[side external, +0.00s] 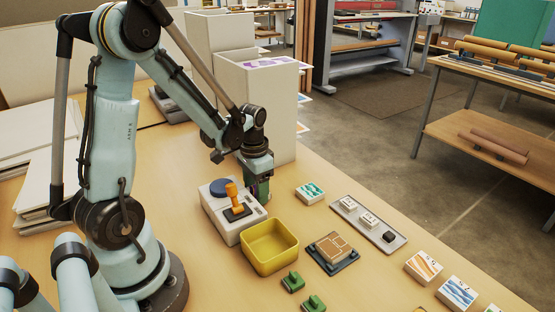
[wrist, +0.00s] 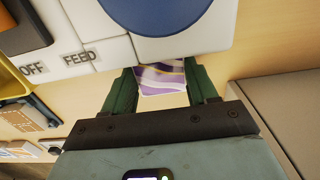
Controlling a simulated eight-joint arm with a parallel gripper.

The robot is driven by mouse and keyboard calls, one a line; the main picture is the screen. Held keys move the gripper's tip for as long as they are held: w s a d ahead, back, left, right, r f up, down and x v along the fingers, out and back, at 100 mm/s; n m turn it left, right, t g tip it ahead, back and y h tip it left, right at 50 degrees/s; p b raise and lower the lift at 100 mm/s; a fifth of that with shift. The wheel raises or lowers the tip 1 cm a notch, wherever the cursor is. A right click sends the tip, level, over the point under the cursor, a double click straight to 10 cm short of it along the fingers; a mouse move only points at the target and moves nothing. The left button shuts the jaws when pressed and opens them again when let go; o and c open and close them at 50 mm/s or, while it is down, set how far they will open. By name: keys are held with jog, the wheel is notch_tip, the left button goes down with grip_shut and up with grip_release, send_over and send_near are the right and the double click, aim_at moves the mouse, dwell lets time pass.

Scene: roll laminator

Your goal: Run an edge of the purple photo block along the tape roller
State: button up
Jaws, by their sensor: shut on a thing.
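My gripper (side external: 262,192) is low at the far side of a white machine (side external: 222,225). In the wrist view its green fingers are shut on the purple photo block (wrist: 162,79), which has purple, white and yellowish bands. The block's upper part is hidden under the machine's white rim in that view. I cannot tell whether the block touches the machine. A blue disc (side external: 221,188) sits on the machine's top and also shows in the wrist view (wrist: 165,12). An orange lever (side external: 233,195) stands beside it. No part is clearly identifiable as the tape roller.
A yellow bin (side external: 270,262) stands before the machine. To its right are a brown block on a dark base (side external: 333,251), a teal-patterned block (side external: 310,193) and a grey tray (side external: 385,228). Green pieces (side external: 292,282) lie in front. Tall pale boxes (side external: 265,115) stand behind my gripper.

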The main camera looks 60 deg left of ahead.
jog(key=shift+a, duration=0.15)
jog(key=shift+w, duration=0.15)
dwell(0.4)
jog(key=shift+w, duration=0.85)
jog(key=shift+r, duration=3.5)
